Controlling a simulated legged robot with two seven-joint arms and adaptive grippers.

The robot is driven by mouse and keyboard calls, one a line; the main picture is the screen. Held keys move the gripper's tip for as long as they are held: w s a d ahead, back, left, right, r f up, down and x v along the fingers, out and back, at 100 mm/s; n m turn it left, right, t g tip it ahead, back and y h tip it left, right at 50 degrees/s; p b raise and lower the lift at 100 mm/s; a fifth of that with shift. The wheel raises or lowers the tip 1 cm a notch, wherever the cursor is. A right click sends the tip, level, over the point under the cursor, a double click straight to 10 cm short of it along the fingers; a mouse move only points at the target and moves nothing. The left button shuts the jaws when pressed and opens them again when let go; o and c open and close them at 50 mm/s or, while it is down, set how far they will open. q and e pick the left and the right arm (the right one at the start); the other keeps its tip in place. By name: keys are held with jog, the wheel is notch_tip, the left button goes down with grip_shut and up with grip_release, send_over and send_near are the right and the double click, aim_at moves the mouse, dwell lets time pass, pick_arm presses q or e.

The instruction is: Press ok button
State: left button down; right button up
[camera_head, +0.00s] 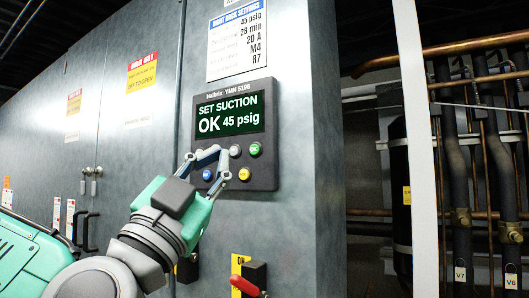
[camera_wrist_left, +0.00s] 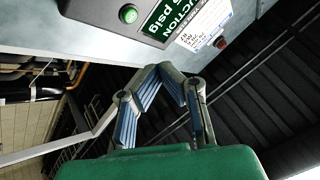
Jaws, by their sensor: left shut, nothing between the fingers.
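A dark control panel (camera_head: 236,135) is mounted on the grey cabinet, with a screen (camera_head: 229,113) reading "SET SUCTION OK 45 psig". The green OK button (camera_head: 255,149) is at the right of its upper button row. A grey button (camera_head: 235,151), a yellow one (camera_head: 244,174) and a blue one (camera_head: 207,175) also show. My left gripper (camera_head: 214,151) is shut and empty in front of the panel, left of the OK button and apart from it. In the left wrist view the green button (camera_wrist_left: 129,14) is lit, up and left of the gripper fingertips (camera_wrist_left: 160,68). My right gripper is not in view.
A red-handled switch (camera_head: 246,285) sits on the cabinet below the panel. Cabinet door handles (camera_head: 84,229) are at the left. A white post (camera_head: 416,120) and several pipes (camera_head: 458,170) stand to the right. A settings sheet (camera_head: 236,42) hangs above the panel.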

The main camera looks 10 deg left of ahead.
aim_at(255, 149)
pick_arm(q)
jog(key=shift+t+y, duration=0.3)
jog(key=shift+t, duration=0.1)
jog(key=w, duration=0.2)
jog(key=w+d+r, duration=0.1)
jog(key=w, duration=0.1)
jog(key=w+r+p, duration=0.1)
jog(key=w, duration=0.1)
jog(key=shift+w+d+r, duration=0.2)
jog(key=shift+w+d, duration=0.1)
jog(key=shift+w+a, duration=0.3)
jog(key=shift+w, duration=0.1)
jog(key=shift+d, duration=0.2)
jog(key=shift+d, duration=0.3)
